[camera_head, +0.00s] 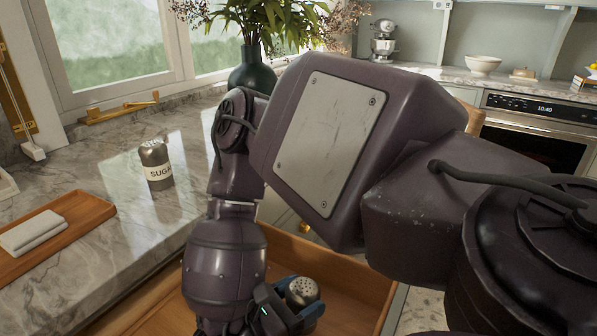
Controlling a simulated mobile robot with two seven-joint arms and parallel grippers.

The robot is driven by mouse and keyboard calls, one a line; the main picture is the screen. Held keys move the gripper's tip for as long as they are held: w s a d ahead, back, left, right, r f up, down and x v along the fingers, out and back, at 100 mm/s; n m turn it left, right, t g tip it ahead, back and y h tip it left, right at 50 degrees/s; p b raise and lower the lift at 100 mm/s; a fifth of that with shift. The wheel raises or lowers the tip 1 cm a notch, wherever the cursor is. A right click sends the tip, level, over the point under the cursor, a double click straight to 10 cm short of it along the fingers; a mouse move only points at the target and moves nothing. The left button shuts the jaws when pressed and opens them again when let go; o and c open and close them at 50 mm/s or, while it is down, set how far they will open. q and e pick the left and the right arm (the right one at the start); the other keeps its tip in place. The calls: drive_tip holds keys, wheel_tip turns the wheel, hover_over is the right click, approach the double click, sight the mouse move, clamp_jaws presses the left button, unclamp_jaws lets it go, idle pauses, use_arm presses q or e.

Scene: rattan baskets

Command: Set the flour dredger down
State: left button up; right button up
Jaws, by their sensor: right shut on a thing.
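A metal dredger with a domed, pierced lid (302,290) is low in the picture, over or inside an open wooden drawer. I take it for the flour dredger; its label is hidden. My right gripper (288,312) is shut on it, with blue and dark finger parts beside the lid. Most of the dredger's body is hidden, so I cannot tell whether its base touches anything. A similar shaker marked "SUGAR" (156,165) stands upright on the marble counter. My left gripper is not in view.
The open wooden drawer (365,283) lies below my right arm. The marble counter (110,245) is clear around the sugar shaker. A wooden tray (95,208) with a folded white cloth (33,231) is at left. A dark vase (250,72) with plants stands behind my arm.

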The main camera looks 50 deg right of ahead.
wheel_tip(320, 180, down, 4)
drive_tip(key=shift+r+b, duration=0.2)
drive_tip(key=shift+b, duration=0.2)
drive_tip(key=shift+f, duration=0.35)
drive_tip(key=shift+r, duration=0.1)
drive_tip(key=o, duration=1)
